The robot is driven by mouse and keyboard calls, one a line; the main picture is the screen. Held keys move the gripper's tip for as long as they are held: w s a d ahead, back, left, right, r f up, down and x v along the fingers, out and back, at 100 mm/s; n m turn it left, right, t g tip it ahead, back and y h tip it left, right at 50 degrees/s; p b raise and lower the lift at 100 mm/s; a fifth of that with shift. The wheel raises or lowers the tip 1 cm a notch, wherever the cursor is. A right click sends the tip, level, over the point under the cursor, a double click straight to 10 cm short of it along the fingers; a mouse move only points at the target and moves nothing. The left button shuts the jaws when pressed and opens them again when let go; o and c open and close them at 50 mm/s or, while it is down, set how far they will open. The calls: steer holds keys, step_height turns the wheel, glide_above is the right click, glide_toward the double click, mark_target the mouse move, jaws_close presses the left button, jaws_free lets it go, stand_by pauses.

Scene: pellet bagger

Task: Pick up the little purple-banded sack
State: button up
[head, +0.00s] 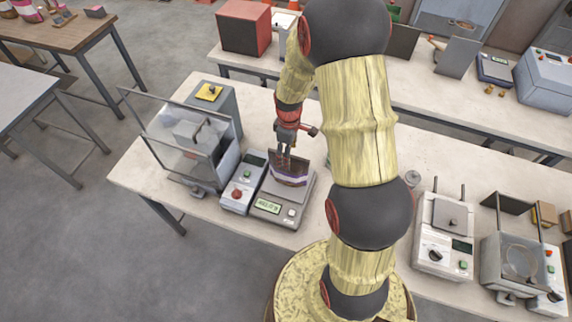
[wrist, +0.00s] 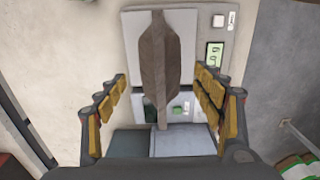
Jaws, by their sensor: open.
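The little sack (head: 290,181) stands on the pan of a scale (head: 268,208) in the head view, with a purple band across its lower part and a brownish upper part. In the wrist view I look down on the sack (wrist: 158,55) as a narrow grey-brown strip; its band is hidden there. My gripper (head: 285,156) points down at the sack's top. In the wrist view my gripper (wrist: 161,84) is open, with one finger on each side of the sack's line and gaps on both sides. I cannot tell how far the fingertips are above it.
A control box with a red knob (head: 237,194) stands close left of the scale. Further left is a machine with a clear raised guard (head: 172,132). More devices, including a scale-like unit (head: 443,235), stand to the right. Bare tabletop (head: 145,165) lies at the left end.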

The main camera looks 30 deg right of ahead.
steer(key=shift+s+f, duration=0.15)
steer(key=shift+f, duration=0.75)
step_height(320, 180, down, 6)
steer(key=shift+r+p, duration=0.15)
steer(key=shift+p, duration=0.2)
steer(key=c, duration=0.3)
steer(key=c, duration=1.4)
steer(key=shift+c, duration=0.4)
steer(key=shift+r, duration=0.15)
jaws_close()
